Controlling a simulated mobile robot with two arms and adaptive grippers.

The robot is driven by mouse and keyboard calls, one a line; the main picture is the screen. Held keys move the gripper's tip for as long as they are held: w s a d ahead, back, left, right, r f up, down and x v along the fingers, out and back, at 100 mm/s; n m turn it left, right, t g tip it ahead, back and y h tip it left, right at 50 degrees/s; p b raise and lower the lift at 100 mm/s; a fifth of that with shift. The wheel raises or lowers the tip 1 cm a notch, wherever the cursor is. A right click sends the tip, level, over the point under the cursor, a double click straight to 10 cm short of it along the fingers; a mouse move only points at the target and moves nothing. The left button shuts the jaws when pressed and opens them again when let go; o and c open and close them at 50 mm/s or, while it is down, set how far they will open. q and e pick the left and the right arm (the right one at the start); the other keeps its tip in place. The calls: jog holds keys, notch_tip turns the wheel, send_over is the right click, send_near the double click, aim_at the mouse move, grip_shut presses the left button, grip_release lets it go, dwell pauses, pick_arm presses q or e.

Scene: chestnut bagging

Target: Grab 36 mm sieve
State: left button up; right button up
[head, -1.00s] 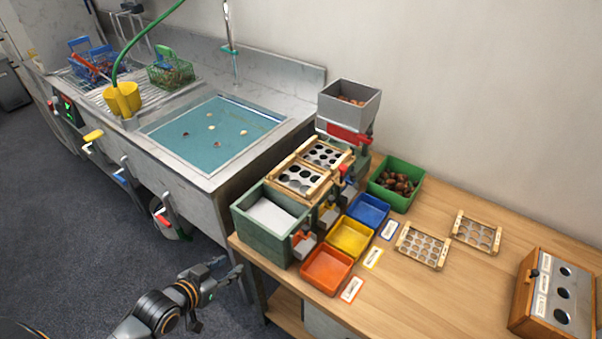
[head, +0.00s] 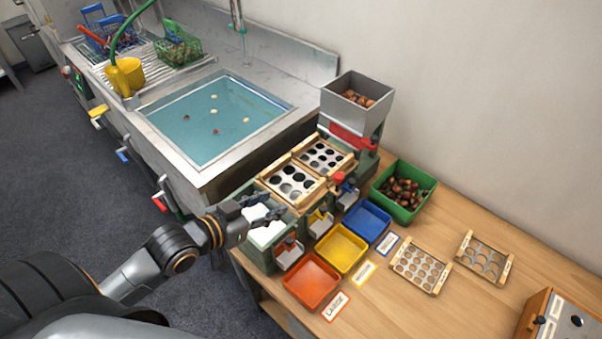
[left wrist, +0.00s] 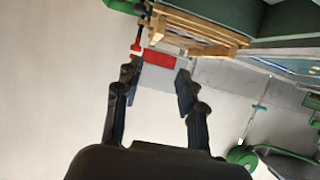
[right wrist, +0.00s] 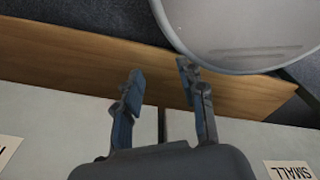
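Two wood-framed sieves sit stepped on the green sorting machine: the nearer, larger-holed one (head: 291,181) and a smaller-holed one (head: 322,157) behind it. Two more sieves lie flat on the table, one with many holes (head: 421,266) and one with fewer, larger holes (head: 485,258). I cannot read which is 36 mm. My left gripper (head: 270,210) is over the machine's front white tray, just short of the nearer sieve. In the left wrist view (left wrist: 158,88) its fingers are apart and empty, with wooden frames (left wrist: 195,28) beyond. My right gripper (right wrist: 163,82) is open and empty, outside the head view.
Orange (head: 312,281), yellow (head: 341,249) and blue (head: 367,222) trays stand right of the machine. A green bin (head: 404,192) of chestnuts and a grey hopper (head: 357,97) are behind. A wooden box (head: 556,316) is at lower right. The sink (head: 214,118) is left.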

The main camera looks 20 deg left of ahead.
aim_at(310, 190)
pick_arm(q)
jog(key=x, duration=0.7)
jog(key=shift+w+p, duration=0.1)
jog(key=shift+p, duration=0.3)
jog(key=shift+w+d+f, duration=0.15)
jog(key=shift+w+d, duration=0.1)
jog(key=shift+w, duration=0.05)
jog(key=x, duration=0.2)
jog(key=p+x, duration=0.1)
jog(key=x, duration=0.1)
jog(key=shift+d+f, duration=0.25)
jog(key=shift+d, duration=0.05)
jog(key=shift+w+d+f, duration=0.1)
jog(key=shift+w+f, duration=0.05)
jog(key=shift+f, duration=0.05)
pick_arm(e)
jog(key=shift+s+r, duration=0.9)
jog(key=shift+r, duration=0.25)
pick_arm(q)
jog(key=shift+c, duration=0.4)
